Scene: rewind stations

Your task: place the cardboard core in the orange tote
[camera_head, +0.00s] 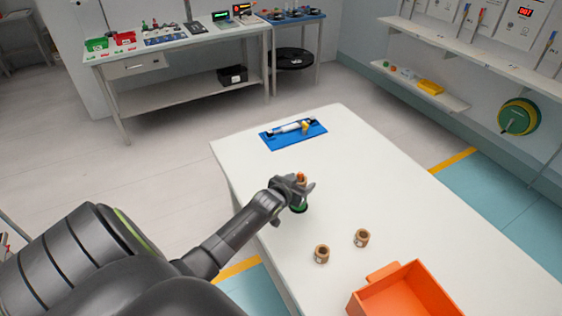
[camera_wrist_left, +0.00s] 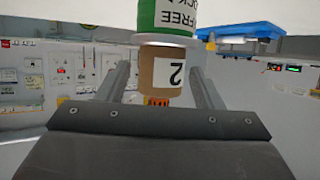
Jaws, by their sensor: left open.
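A cardboard core (camera_wrist_left: 165,72) marked "2" stands on a green and white holder (camera_wrist_left: 168,15) in the left wrist view, which is upside down. In the head view its brown-orange top (camera_head: 300,177) shows above my left gripper (camera_head: 303,187), and the green holder (camera_head: 299,209) shows below. My left gripper is open, with one finger on each side of the core (camera_wrist_left: 160,85); I cannot tell whether they touch it. Two more cardboard cores, one nearer (camera_head: 322,254) and one farther right (camera_head: 362,238), stand on the table. The orange tote (camera_head: 378,272) is at the table's front. My right gripper is out of view.
A blue mat (camera_head: 273,142) with a white roller-like part lies at the white table's far end. The tabletop (camera_head: 400,190) right of my gripper is clear. A bench (camera_head: 180,45) stands at the back left, and wall shelves (camera_head: 480,60) run along the right.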

